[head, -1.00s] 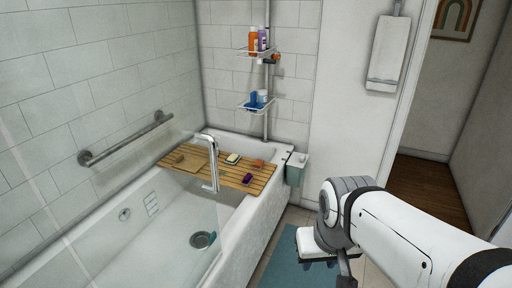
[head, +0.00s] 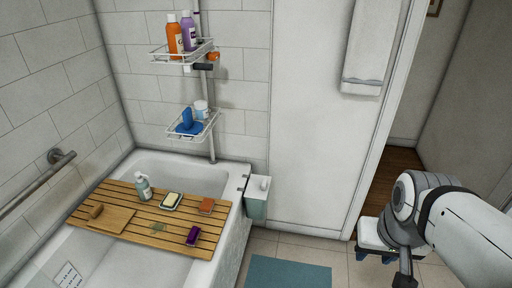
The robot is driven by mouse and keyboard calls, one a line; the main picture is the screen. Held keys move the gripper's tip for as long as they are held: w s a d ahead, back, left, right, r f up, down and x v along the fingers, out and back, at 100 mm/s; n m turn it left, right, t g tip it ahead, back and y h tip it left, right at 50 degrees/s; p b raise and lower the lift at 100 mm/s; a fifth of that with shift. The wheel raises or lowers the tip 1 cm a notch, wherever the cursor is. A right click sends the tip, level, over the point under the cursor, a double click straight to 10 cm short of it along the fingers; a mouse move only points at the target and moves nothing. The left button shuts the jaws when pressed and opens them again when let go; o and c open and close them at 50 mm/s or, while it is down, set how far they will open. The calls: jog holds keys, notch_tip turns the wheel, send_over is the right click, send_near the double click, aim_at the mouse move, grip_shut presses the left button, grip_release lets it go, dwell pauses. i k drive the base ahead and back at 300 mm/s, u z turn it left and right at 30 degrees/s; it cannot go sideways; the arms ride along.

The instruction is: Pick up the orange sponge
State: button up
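A small orange sponge (head: 207,205) lies flat near the right end of the slatted wooden bath board (head: 180,232), which spans the tub. It lies just right of a pale yellow bar on a dish (head: 171,201) and above a purple item (head: 193,235). My gripper (head: 403,279) is at the lower right, partly cut off by the bottom edge. It is well to the right of the board and touches none of these things. Its fingers are too small and cropped to tell open from shut.
A corner rack (head: 166,57) holds an orange bottle (head: 174,36) and a purple bottle (head: 189,33). A green-grey bin (head: 257,208) hangs at the tub's end. A soap bottle (head: 143,187) stands on the board. A blue mat (head: 290,273) lies on the floor.

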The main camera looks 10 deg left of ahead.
aim_at(206, 206)
jog(key=u, duration=0.15)
jog(key=i, duration=1.65)
jog(key=u, duration=0.75)
jog(key=k, duration=0.75)
jog(key=u, duration=0.15)
jog(key=i, duration=0.85)
jog(key=z, duration=0.1)
